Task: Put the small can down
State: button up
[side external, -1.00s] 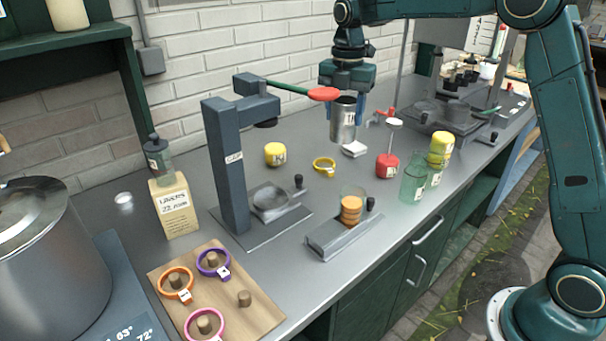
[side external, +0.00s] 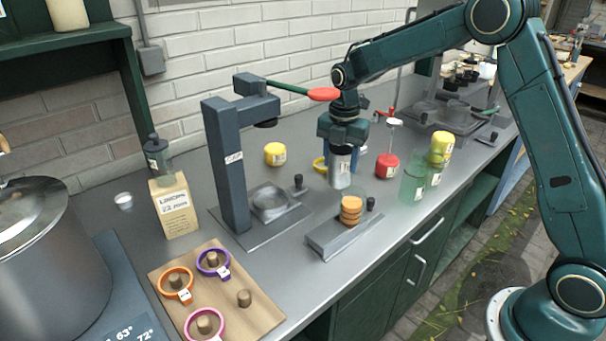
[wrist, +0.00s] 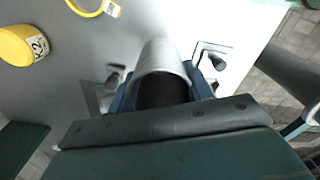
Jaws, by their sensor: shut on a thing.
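The small can (side external: 340,172) is a silver cylinder with a white label. It is upright, between the blue fingers of my gripper (side external: 341,158), which is shut on it. The can is behind the block holding the orange stack in the side view, over the counter (side external: 290,222); I cannot tell whether its base touches. In the wrist view the can (wrist: 163,58) is between the blue fingers, and its lower end and the gap beneath are not clear.
A block with an orange stack (side external: 351,208) stands in front, near the counter edge. A grey press (side external: 228,165) with a red-tipped lever (side external: 323,94) is to the left. A red-lidded item (side external: 387,166) and green glass jars (side external: 412,184) are right. A yellow ring (side external: 320,165) is behind.

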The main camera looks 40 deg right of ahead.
aim_at(340, 172)
jog(key=shift+f, duration=2.1)
jog(key=shift+f, duration=0.1)
jog(key=o, duration=1)
notch_tip(340, 172, up, 12)
